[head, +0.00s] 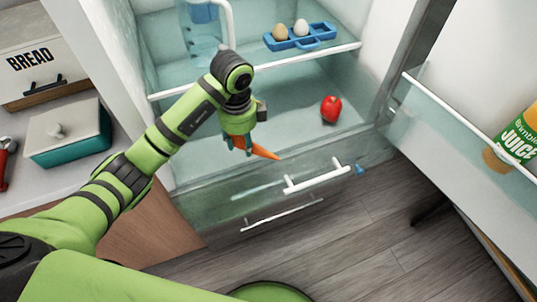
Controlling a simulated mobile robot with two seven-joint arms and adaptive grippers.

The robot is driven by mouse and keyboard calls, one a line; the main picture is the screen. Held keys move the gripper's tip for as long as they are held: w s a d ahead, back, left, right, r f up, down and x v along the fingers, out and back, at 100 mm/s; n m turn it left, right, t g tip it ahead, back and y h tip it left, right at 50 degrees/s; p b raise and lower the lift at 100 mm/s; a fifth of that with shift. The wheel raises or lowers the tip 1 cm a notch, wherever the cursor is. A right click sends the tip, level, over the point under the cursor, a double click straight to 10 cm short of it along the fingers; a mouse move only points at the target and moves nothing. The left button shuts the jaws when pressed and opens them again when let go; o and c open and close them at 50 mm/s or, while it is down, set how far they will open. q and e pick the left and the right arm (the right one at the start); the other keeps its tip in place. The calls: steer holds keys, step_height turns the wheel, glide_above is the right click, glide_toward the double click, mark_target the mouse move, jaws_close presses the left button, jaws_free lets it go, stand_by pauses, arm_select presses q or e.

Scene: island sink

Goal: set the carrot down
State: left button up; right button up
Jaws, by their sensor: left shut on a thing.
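My left gripper (237,143) is in the open fridge, over its lower glass shelf (285,105). It points down and is shut on the orange carrot (264,152). The carrot's tapered end sticks out to the right of the fingers; its other end is mostly hidden by the gripper. I cannot tell whether the carrot touches the shelf. My right gripper is not in view.
A red apple or tomato (330,109) lies on the same shelf to the right. The upper shelf holds a blue egg tray (318,40) and a clear blue jug (203,45). Drawers with white handles (317,178) are below. The open door (470,130) holds a juice bottle (518,140).

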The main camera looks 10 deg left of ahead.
arm_select(q)
glide_above(245, 167)
step_height(245, 167, down, 4)
steer(key=shift+f+p, duration=0.15)
steer(key=shift+p, duration=0.15)
steer(key=shift+f, duration=0.3)
step_height(245, 167, down, 3)
steer(key=shift+f, duration=0.55)
steer(key=o, duration=1.2)
steer(key=shift+c, duration=0.2)
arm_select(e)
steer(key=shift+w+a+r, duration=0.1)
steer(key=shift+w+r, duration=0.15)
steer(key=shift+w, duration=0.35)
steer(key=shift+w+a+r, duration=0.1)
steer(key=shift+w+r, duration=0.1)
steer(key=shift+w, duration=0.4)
